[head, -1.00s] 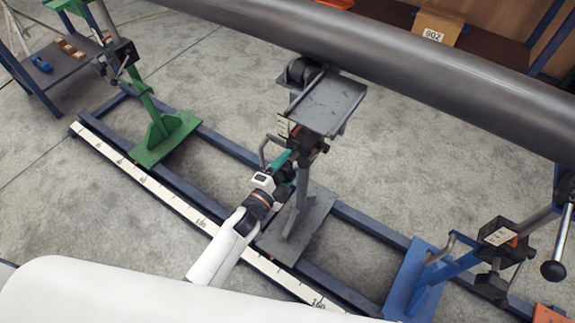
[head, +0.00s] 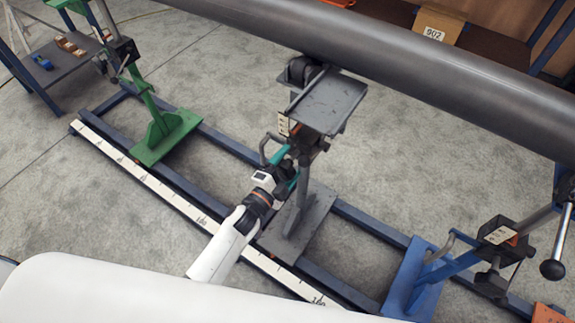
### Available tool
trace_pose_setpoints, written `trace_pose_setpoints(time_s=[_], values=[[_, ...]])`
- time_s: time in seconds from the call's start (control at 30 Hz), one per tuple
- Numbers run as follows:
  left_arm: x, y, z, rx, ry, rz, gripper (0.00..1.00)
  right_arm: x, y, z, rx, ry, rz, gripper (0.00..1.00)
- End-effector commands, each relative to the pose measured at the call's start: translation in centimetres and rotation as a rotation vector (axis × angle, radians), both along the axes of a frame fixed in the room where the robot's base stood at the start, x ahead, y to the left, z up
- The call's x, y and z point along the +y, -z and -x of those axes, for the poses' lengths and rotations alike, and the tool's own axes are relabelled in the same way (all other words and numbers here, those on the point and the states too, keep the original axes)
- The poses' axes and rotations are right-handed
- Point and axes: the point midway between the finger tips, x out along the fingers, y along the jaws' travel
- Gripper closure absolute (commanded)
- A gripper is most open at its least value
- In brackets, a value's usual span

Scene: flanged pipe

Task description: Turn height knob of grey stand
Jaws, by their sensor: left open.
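The grey stand (head: 299,213) stands on the rail frame in the middle of the head view, with a roller and a flat tray (head: 326,102) at its top under the large pipe (head: 400,65). My left gripper (head: 286,163) is open at the stand's post, just below the tray. Its teal fingers are close to the dark clamp block on the post. The height knob is hard to make out there, mostly hidden by the gripper. I cannot tell whether the fingers touch it. A bent grey handle (head: 266,148) sticks out left of the fingers. My right gripper is not in view.
A green stand (head: 160,135) is at the left and a blue stand (head: 418,280) at the right, with a ball-ended lever (head: 561,245). A scale strip (head: 180,202) runs along the near rail. A cardboard box (head: 437,28) sits behind the pipe.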

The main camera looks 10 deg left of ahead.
Motion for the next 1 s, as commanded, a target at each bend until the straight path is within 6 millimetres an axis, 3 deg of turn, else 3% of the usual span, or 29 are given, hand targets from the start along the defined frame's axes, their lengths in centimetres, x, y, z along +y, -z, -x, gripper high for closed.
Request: trace_pose_setpoints(time_s=[0.17, 0.6, 0.8, 1.0], values=[[0.6, 0.0, 1.4, 0.002, 0.000, -0.001, 0.16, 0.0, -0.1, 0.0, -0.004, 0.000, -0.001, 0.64], [3.9, 0.1, 9.4, 0.003, 0.000, -0.001, 0.16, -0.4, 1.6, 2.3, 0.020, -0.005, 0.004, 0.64], [4.5, 0.0, 11.0, 0.000, 0.000, 0.000, 0.16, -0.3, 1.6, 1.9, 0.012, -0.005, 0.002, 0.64], [4.6, 0.0, 11.1, 0.000, 0.000, 0.000, 0.16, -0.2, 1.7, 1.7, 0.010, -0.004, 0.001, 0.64]])
